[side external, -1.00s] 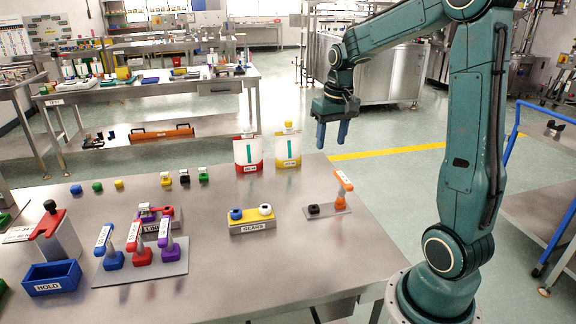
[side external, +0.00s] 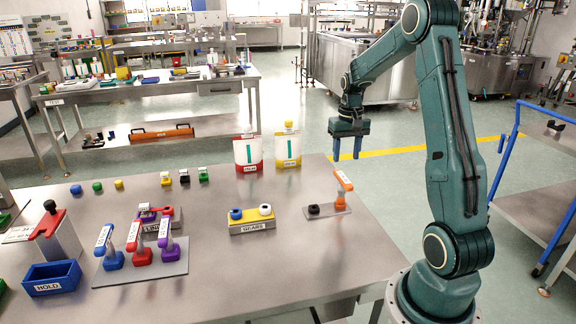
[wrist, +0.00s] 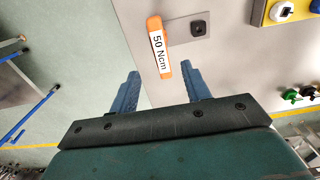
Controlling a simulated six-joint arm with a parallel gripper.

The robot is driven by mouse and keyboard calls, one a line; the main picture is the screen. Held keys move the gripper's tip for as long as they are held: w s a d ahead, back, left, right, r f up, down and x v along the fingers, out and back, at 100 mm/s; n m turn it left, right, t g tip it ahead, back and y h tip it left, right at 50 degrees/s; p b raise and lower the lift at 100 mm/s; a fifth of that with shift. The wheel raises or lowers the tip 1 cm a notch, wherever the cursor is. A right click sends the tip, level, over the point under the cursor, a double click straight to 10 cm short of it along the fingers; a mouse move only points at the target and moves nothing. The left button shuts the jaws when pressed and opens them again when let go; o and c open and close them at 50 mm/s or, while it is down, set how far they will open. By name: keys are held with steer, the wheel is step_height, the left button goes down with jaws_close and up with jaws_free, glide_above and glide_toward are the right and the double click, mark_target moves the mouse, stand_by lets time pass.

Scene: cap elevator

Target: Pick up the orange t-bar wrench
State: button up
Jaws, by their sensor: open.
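The orange t-bar wrench (side external: 342,188) stands upright on a small grey plate (side external: 316,211) at the right side of the table. Its handle shows a white label. In the wrist view the wrench (wrist: 159,47) has its label "50 Ncm" facing me, just beyond and between the fingertips. My gripper (side external: 347,157) is open and empty, raised above and behind the wrench in the side view. In the wrist view my gripper (wrist: 160,78) has its two blue fingers spread apart, touching nothing.
A black square piece (side external: 314,209) sits on the same plate. The yellow gears stand (side external: 252,226) is left of it. Red (side external: 248,155) and yellow (side external: 288,149) containers stand at the table's back edge. Blue, red and purple wrenches stand on a plate (side external: 178,268) further left.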

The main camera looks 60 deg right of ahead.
mark_target(344, 177)
steer(key=shift+f, duration=3.55)
steer(key=shift+f, duration=0.1)
steer(key=shift+f, duration=2.5)
jaws_close()
